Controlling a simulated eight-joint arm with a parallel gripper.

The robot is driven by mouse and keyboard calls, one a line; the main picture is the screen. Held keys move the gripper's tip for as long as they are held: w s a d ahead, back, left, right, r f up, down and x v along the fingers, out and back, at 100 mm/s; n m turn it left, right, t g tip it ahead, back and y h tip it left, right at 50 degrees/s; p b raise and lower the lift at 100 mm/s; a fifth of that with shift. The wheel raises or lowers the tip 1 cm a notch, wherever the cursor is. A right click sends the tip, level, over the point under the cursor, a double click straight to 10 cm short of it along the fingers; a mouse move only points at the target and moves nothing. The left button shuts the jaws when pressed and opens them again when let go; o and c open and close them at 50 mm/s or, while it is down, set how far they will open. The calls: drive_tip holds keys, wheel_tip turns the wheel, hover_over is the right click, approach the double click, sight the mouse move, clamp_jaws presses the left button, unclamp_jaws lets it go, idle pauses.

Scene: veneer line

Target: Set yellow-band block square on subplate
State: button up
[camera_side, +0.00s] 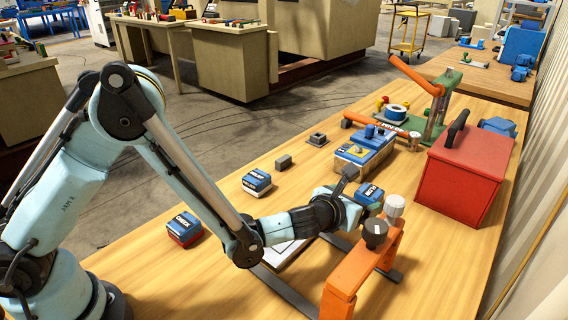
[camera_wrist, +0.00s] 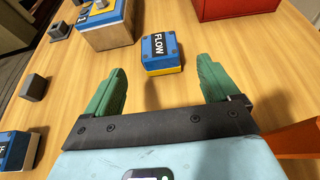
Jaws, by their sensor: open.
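My gripper (camera_side: 350,196) is open and low over the table. Its green fingers show in the wrist view (camera_wrist: 162,82), with nothing between them. A blue block marked FLOW (camera_wrist: 160,50) sits just beyond the fingertips, roughly centred on the gap, with a yellowish band low on its side. It is partly hidden by my gripper in the side view (camera_side: 370,192). A second blue block (camera_side: 257,182) with a pale or yellowish band stands to the left; it is cut off in the wrist view (camera_wrist: 14,150). I cannot tell which thing is the subplate.
An orange clamp stand (camera_side: 345,280) and red box (camera_side: 462,175) stand close on the right.

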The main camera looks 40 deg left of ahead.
drive_tip(key=shift+s+a+r, duration=0.1)
drive_tip(key=shift+s+r, duration=0.2)
drive_tip(key=shift+s, duration=0.2)
drive_tip(key=s+a+r+n+g+y, duration=0.1)
drive_tip(key=s+a+r+n+g, duration=0.2)
drive_tip(key=a+n, duration=0.45)
drive_tip(key=s+a+r+n+g+y, duration=0.1)
drive_tip(key=s+a+r+n, duration=0.2)
drive_tip(key=a+r+n, duration=0.5)
drive_tip(key=s+a+f+n+g+h, duration=0.1)
drive_tip(key=s+n, duration=0.7)
drive_tip(key=n, duration=0.2)
drive_tip(key=s+a+n+g+h, duration=0.1)
drive_tip(key=s+n, duration=0.6)
drive_tip(key=n, duration=0.3)
drive_tip(key=shift+s+a+f+g, duration=0.3)
drive_tip(key=shift+s+a+f, duration=0.05)
drive_tip(key=shift+a+f, duration=0.05)
drive_tip(key=shift+w, duration=0.1)
